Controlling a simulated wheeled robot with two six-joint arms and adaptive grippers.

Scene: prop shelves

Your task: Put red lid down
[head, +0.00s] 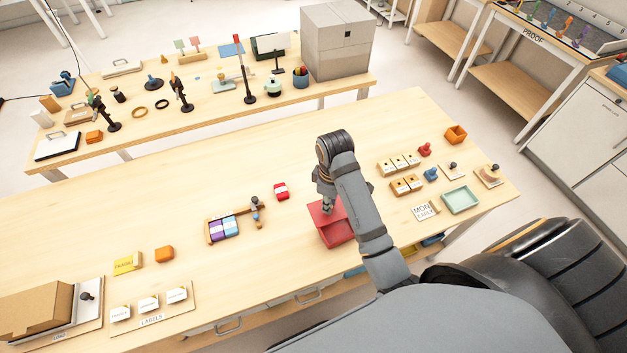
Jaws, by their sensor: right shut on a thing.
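My right gripper (328,207) points down over the red box and is shut on the red lid (319,213). The lid is a flat red plate at the top of the red box (338,235), near the front middle of the near table. My arm covers the right side of the lid and box. I cannot tell whether the lid touches the box rim or hangs just above it. My left gripper is not in view.
Left of the box are a small red-and-white block (281,191) and a wooden rack (234,224) with purple and blue blocks. Right of my arm are wooden label blocks (399,163), stamps and a green tray (461,200). The table behind the box is clear.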

